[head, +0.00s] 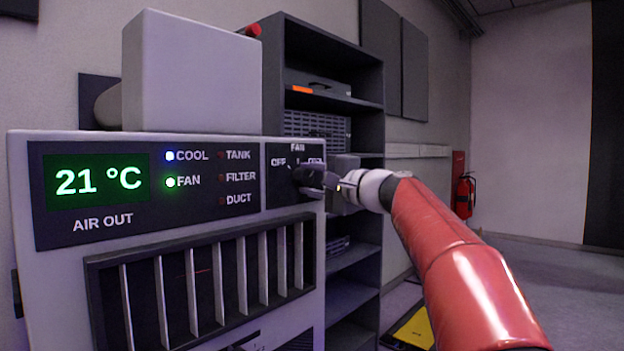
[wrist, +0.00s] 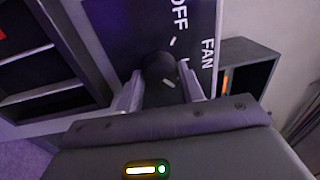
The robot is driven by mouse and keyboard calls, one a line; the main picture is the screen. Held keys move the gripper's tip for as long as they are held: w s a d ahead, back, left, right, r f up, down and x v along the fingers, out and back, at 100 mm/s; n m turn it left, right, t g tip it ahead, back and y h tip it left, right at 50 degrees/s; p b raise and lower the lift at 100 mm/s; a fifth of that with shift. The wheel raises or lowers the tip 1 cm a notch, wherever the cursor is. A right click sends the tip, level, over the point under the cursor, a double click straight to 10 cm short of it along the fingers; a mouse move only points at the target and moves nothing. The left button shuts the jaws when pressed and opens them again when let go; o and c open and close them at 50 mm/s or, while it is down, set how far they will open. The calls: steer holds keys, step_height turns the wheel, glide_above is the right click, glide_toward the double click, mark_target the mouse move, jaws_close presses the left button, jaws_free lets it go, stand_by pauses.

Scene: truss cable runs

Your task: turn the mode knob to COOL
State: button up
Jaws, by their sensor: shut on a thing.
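The mode knob (wrist: 160,66) is dark and round and sits on the black dial panel (wrist: 118,35). In the wrist view, my gripper (wrist: 160,88) has one finger on each side of the knob and is shut on it. White marks show near the knob, but I cannot tell its exact setting. OFF and FAN are readable; the third label is partly hidden by a finger. In the head view, my gripper (head: 322,180) reaches the dial panel (head: 279,190) from the right and covers most of the knob.
The unit's display (head: 97,181) reads 21 °C, above a slatted vent (head: 205,275). A dark shelf rack (head: 372,110) stands close behind the arm. A fire extinguisher (head: 464,195) hangs on the far wall. The floor at the right is open.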

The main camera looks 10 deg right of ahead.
steer(key=shift+o, duration=0.2)
steer(key=o, duration=1)
steer(key=shift+c, duration=0.2)
steer(key=b+v, duration=0.2)
steer(key=v, duration=0.5)
steer(key=shift+s+d, duration=0.25)
steer(key=shift+s, duration=0.1)
